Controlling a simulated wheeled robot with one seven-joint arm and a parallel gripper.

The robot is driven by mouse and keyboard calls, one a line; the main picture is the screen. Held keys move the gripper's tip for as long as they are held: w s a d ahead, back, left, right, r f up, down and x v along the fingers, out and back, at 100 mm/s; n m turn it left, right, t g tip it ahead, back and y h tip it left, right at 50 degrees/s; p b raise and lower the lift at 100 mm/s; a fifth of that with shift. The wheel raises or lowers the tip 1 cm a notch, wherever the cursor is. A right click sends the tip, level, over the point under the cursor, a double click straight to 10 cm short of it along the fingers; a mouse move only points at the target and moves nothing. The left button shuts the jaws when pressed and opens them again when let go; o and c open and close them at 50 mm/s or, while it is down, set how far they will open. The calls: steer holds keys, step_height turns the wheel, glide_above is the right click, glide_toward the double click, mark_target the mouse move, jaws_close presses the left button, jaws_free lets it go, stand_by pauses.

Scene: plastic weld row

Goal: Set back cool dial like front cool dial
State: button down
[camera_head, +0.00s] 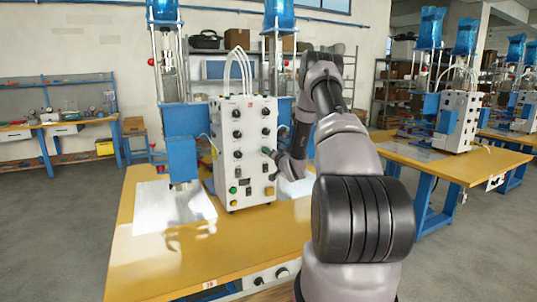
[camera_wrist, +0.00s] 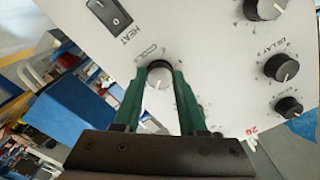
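A white control panel (camera_head: 243,150) stands on the table, with dials in two columns. My gripper (camera_head: 269,152) is at the right column, about mid-height. In the wrist view, its green fingers (camera_wrist: 160,88) stand on both sides of a dark dial with a grey face (camera_wrist: 158,79). The label beside this dial seems to read COOL. The dial fills the gap between the fingertips and looks gripped. Its white pointer is too small to read surely. In the head view, the left column has several dark dials, one of them at mid-height (camera_head: 238,155); their labels and pointers are too small to read.
Near the gripped dial are a HEAT switch (camera_wrist: 109,16), a DELAY dial (camera_wrist: 281,67) and another dial (camera_wrist: 288,107). A blue press (camera_head: 182,158) stands left of the panel. The yellow table (camera_head: 235,255) is clear in front.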

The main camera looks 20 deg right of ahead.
steer(key=shift+n, duration=7.9)
steer(key=shift+f, duration=0.1)
steer(key=shift+c, duration=2.4)
jaws_free()
steer(key=s, duration=1)
steer(key=shift+s+d, duration=0.25)
steer(key=shift+s, duration=0.15)
